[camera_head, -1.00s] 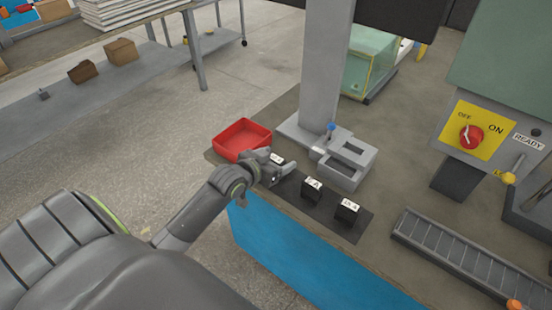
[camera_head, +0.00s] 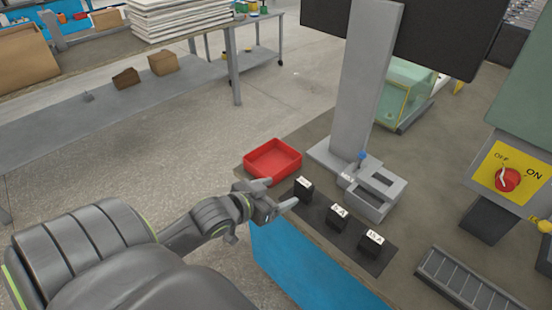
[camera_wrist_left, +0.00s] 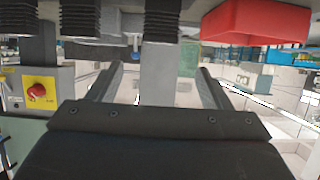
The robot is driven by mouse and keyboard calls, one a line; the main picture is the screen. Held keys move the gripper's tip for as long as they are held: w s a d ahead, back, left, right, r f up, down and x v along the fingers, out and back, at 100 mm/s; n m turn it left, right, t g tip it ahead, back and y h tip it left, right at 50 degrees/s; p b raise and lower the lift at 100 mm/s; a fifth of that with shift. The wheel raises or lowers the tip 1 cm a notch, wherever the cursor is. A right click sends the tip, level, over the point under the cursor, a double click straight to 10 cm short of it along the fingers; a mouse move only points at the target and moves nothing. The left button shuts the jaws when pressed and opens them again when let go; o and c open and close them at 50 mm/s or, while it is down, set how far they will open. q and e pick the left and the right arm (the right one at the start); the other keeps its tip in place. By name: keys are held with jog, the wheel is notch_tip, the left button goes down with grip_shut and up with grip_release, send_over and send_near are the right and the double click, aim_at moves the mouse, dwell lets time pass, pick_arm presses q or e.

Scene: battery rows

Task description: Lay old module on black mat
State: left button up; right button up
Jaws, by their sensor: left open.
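The black mat (camera_head: 325,232) lies along the front edge of the bench. Three black modules with white labels stand upright on it in a row: a left one (camera_head: 303,191), a middle one (camera_head: 337,217) and a right one (camera_head: 371,244). I cannot read from the labels which is the old module. My left gripper (camera_head: 277,196) is open and empty, just left of the left module and apart from it. In the left wrist view my open fingers (camera_wrist_left: 160,72) have nothing between them, and dark ribbed modules (camera_wrist_left: 90,18) show upside down at the top.
A red tray (camera_head: 273,158) stands behind my left gripper, also visible in the left wrist view (camera_wrist_left: 258,24). A grey fixture (camera_head: 378,192) with a socket stands behind the mat by a grey column (camera_head: 362,80). A slotted rack (camera_head: 462,283) and switch panel (camera_head: 512,178) are at right.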

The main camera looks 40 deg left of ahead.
pick_arm(q)
jog(key=shift+s, duration=0.1)
jog(key=s+a+f+n+g+y, duration=0.1)
jog(key=a+f+g, duration=0.15)
jog(key=f, duration=0.65)
jog(key=s+a+f+n+g+y, duration=0.1)
jog(key=a+f, duration=0.3)
jog(key=f, duration=0.5)
jog(key=s+a+f+g+y, duration=0.1)
jog(key=s+f, duration=0.3)
jog(key=f, duration=0.3)
jog(key=s+f+g, duration=0.2)
jog(key=s+f, duration=0.1)
jog(key=f, duration=0.4)
jog(key=s+d+f+g, duration=0.3)
jog(key=s+d+f, duration=0.2)
jog(key=s+f, duration=0.4)
jog(key=s+d+f+g+h, duration=0.1)
jog(key=s+d+f+g, duration=0.2)
jog(key=s+f, duration=0.6)
jog(key=s+d, duration=0.2)
jog(key=s, duration=0.5)
jog(key=shift+d+m, duration=0.3)
jog(key=shift+d, duration=0.05)
